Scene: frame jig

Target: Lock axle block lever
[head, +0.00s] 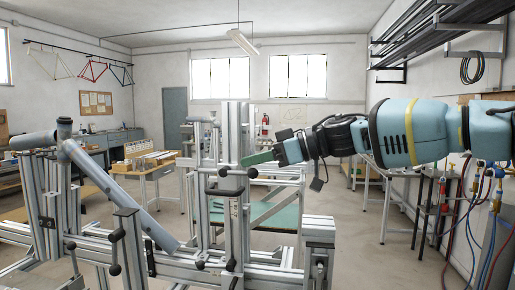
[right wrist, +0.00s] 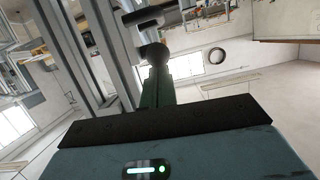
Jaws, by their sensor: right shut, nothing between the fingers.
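The aluminium frame jig (head: 220,262) stands across the front of the head view. A lever with dark ball knobs (head: 252,173) sits on the jig's middle upright; I take it to be the axle block lever. My right gripper (head: 246,160) comes in from the right, its green fingers shut and empty, just above the right-hand knob. In the right wrist view the green fingers (right wrist: 158,92) point at a dark round knob (right wrist: 156,53) beside the aluminium profiles. I cannot tell whether they touch. My left gripper is not in view.
A grey tube (head: 120,195) slants across the jig's left side. More dark-knobbed levers (head: 116,235) stand along the lower rail. A green-topped table (head: 275,217) is behind the jig. Hoses (head: 475,215) hang at the right. Open floor (head: 375,255) lies right of the jig.

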